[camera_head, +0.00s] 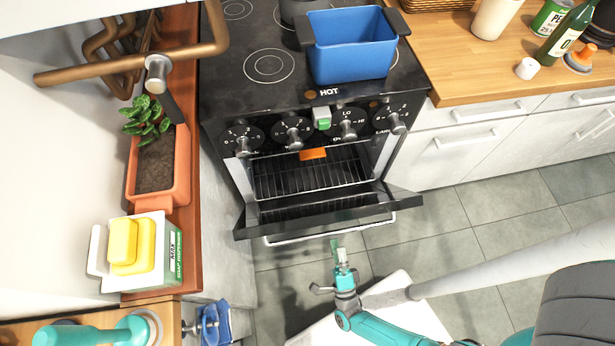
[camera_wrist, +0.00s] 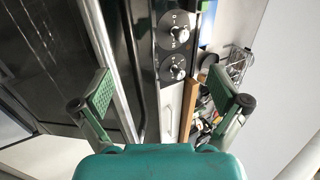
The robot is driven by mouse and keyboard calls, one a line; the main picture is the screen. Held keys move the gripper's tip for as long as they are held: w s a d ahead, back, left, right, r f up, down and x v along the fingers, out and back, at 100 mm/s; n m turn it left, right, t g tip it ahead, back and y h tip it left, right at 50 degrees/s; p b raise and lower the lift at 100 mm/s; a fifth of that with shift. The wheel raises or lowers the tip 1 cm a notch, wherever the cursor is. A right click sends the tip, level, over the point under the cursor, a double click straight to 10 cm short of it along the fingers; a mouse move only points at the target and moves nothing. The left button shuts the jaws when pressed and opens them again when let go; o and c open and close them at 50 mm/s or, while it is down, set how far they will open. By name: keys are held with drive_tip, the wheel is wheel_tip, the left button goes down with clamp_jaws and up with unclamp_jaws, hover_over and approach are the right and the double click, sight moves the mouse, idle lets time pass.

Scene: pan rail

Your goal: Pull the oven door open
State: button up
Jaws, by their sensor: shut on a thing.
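The oven door (camera_head: 408,200) is hinged down part way. It tilts outward, and the dark cavity with its wire racks (camera_head: 310,178) shows behind it. The light bar of the door handle (camera_head: 288,238) runs along the door's outer edge. In the wrist view the handle (camera_wrist: 108,65) passes between the fingers of my gripper (camera_wrist: 163,95), closer to the left one. The exact contact at the fingertips is hard to see.
A blue pot (camera_head: 350,50) stands on the black cooktop (camera_head: 235,85). A copper rail (camera_head: 120,67) and a planter (camera_head: 158,172) are at the left. White drawers (camera_head: 450,150) stand to the right. The tiled floor (camera_head: 490,215) is open in front of them.

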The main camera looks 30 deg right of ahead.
sight(334, 234)
drive_tip(key=shift+w+d+f, duration=0.2)
drive_tip(key=shift+w+f, duration=0.2)
drive_tip(key=shift+f, duration=0.3)
drive_tip(key=shift+w+d+f, duration=0.2)
drive_tip(key=shift+w+f, duration=0.2)
drive_tip(key=shift+f, duration=0.3)
drive_tip(key=shift+w+d+f, duration=0.2)
drive_tip(key=shift+w+f, duration=0.2)
drive_tip(key=shift+f, duration=0.3)
drive_tip(key=shift+o, duration=0.7)
drive_tip(key=shift+s+a, duration=0.1)
